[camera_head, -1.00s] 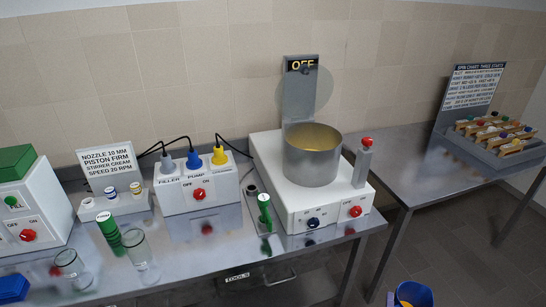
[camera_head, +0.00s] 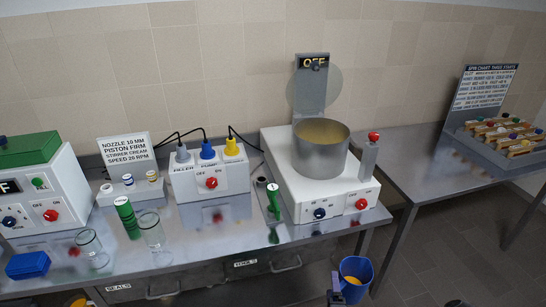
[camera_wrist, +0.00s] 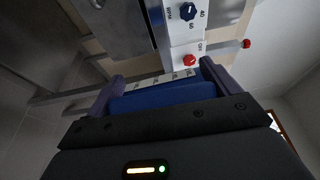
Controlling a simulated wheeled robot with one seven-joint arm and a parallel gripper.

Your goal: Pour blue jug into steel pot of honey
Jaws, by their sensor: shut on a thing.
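The blue jug (camera_head: 354,278) is at the lower right in the head view, in front of the bench, with yellow-orange contents showing at its top. My gripper (camera_head: 338,292) is at its left side and is shut on it. In the wrist view the jug's blue wall (camera_wrist: 165,95) fills the space between the fingers of my gripper (camera_wrist: 160,88). The steel pot (camera_head: 321,150) stands on a white machine at the back of the bench, with a yellowish inside. The jug is apart from the pot, lower and nearer to me.
The white machine (camera_head: 300,190) has a red-topped lever (camera_head: 374,137) right of the pot and a raised round lid (camera_head: 314,90) behind. Glass jars (camera_head: 151,230) and a green cylinder (camera_head: 128,217) stand left. A second table (camera_head: 440,165) stands right, with open floor before it.

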